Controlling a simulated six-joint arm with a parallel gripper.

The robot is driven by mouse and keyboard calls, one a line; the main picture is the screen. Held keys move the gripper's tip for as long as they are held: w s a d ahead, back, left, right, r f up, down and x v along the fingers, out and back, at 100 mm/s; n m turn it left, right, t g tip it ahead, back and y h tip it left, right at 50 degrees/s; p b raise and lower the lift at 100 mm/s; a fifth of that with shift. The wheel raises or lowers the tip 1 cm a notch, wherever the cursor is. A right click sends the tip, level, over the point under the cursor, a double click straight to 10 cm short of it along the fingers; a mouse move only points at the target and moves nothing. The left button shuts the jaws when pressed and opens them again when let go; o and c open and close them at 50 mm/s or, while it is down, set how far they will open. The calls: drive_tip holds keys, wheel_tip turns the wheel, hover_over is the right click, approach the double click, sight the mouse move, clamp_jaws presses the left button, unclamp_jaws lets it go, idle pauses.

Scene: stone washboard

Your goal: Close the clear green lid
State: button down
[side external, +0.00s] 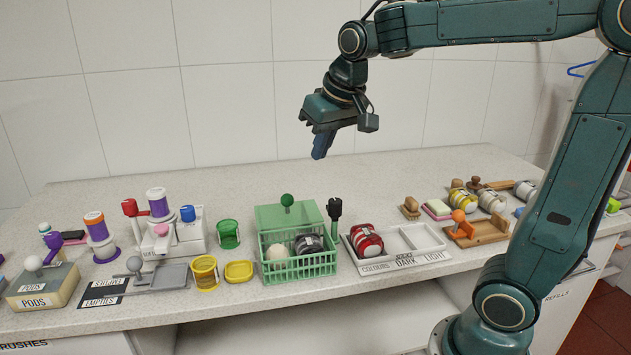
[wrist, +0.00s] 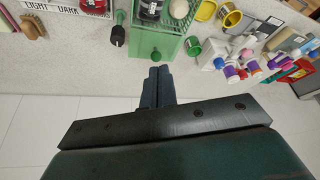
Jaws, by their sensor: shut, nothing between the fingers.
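A green basket (side external: 301,266) with slatted sides stands on the counter, holding a cream ball (side external: 279,251) and a dark roll (side external: 309,244). Its green lid (side external: 270,216) stands raised at the basket's back edge, with a round dark green knob (side external: 287,200). In the wrist view the lid (wrist: 150,44) is just beyond my fingertips, and its knob (wrist: 156,56) shows close to them. My gripper (side external: 320,155) is shut and empty, pointing down in the air above and behind the lid, apart from it. The closed fingers (wrist: 158,72) also show in the wrist view.
A black-handled upright tool (side external: 334,212) stands close to the basket's right. A white sorting tray (side external: 415,261) with a red roll (side external: 366,241) lies further right. A green pot (side external: 228,234) and yellow pot (side external: 205,272) stand left. The counter behind the basket is clear.

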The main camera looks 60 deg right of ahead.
drive_tip(key=w+d+f+m, duration=0.1)
drive_tip(key=w+d, duration=0.1)
drive_tip(key=w, duration=0.3)
drive_tip(key=w+d+f+m, duration=0.1)
drive_tip(key=w+d+f, duration=0.1)
drive_tip(key=w, duration=0.3)
drive_tip(key=w+d+f+m+g, duration=0.1)
drive_tip(key=w+d+f, duration=0.1)
drive_tip(key=w+d, duration=0.2)
drive_tip(key=shift+w+d+f+h, duration=0.25)
drive_tip(key=shift+w+h, duration=0.15)
drive_tip(key=shift+w, duration=0.5)
drive_tip(key=shift+f, duration=0.1)
hover_over(285, 209)
drive_tip(key=shift+w+d+f, duration=0.1)
drive_tip(key=shift+f, duration=4.85)
